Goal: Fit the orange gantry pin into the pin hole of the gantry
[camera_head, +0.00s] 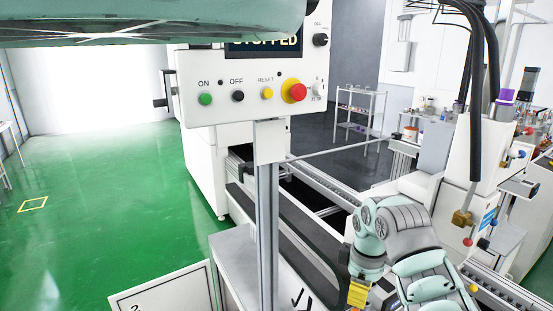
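My arm's teal and grey links show at the lower right, reaching over the conveyor. My gripper's fingers cannot be made out; the arm's end is lost at the bottom edge. I cannot pick out an orange gantry pin or the pin hole. A white machine housing (476,150) with black hoses stands at the right. A small brownish-orange block (462,218) sits on its lower front; I cannot tell what it is. A yellow piece (358,292) shows just below my arm's wrist, and I cannot tell whether it is held.
A control panel (222,110) on a grey post (267,210) stands in front, its screen reading STOPPED. The dark conveyor belt (290,230) runs behind the post. A wire shelf (360,110) stands at the back. Green floor (110,200) is open at left.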

